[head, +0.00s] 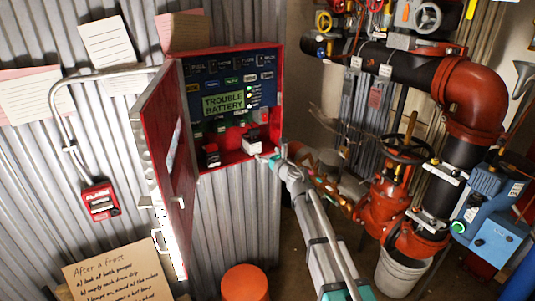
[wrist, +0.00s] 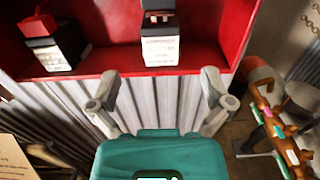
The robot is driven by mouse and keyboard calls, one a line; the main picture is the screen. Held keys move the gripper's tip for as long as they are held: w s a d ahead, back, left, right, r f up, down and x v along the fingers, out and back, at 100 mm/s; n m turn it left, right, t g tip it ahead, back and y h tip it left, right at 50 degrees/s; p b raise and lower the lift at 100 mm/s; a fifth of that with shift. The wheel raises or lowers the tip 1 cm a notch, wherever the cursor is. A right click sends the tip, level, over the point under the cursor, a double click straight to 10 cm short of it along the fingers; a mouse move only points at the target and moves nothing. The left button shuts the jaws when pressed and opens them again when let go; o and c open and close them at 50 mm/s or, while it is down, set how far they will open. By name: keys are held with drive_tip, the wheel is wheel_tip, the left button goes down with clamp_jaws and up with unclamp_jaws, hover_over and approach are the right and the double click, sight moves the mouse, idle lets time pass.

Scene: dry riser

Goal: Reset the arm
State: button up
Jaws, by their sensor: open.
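My gripper (head: 268,158) is at the lower right front of the open red panel box (head: 280,95) in the head view. In the wrist view my gripper (wrist: 160,108) has its two grey fingers spread apart with nothing between them. Beyond the fingers, a white block with a black top (wrist: 160,48) stands on the red floor of the box. A second block, white with a black and red top (wrist: 50,50), stands to its left. In the head view the white block (head: 252,145) is close to my gripper; whether they touch cannot be told.
The box's red door (head: 165,150) hangs open on the left. A red alarm box (head: 100,201) is on the corrugated wall. Red valves and pipes (head: 390,200) fill the right, above a white bucket (head: 398,275). An orange cylinder (head: 246,282) stands below the box.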

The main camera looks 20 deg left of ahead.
drive_tip(key=shift+d, duration=0.1)
drive_tip(key=w+d+m+t+h+p, duration=0.1)
drive_tip(key=d+m+t+h, duration=0.1)
drive_tip(key=d+m+h, duration=0.8)
drive_tip(key=w+d+m+t+h+p, duration=0.25)
drive_tip(key=d+m, duration=0.95)
drive_tip(key=d, duration=0.6)
drive_tip(key=s+d+f+m+g+h, duration=0.2)
drive_tip(key=s+d+f+m+g, duration=0.15)
drive_tip(key=d+m, duration=0.2)
drive_tip(key=s+d+f+m+g+h, duration=0.25)
drive_tip(key=s+d+m, duration=0.2)
drive_tip(key=d, duration=0.25)
drive_tip(key=s+d+f+m+g+y+p, duration=0.1)
drive_tip(key=s+d+f+m+g, duration=0.2)
drive_tip(key=s, duration=0.8)
drive_tip(key=s+d+f+m+g+y+p, duration=0.1)
drive_tip(key=s+d+f+m+g+y, duration=0.1)
drive_tip(key=s+m+g, duration=0.5)
drive_tip(key=s+d+f+m, duration=0.1)
drive_tip(key=s+m, duration=0.3)
drive_tip(key=shift+s+f+p, duration=0.15)
drive_tip(key=shift+s+p, duration=0.1)
drive_tip(key=shift+p, duration=0.15)
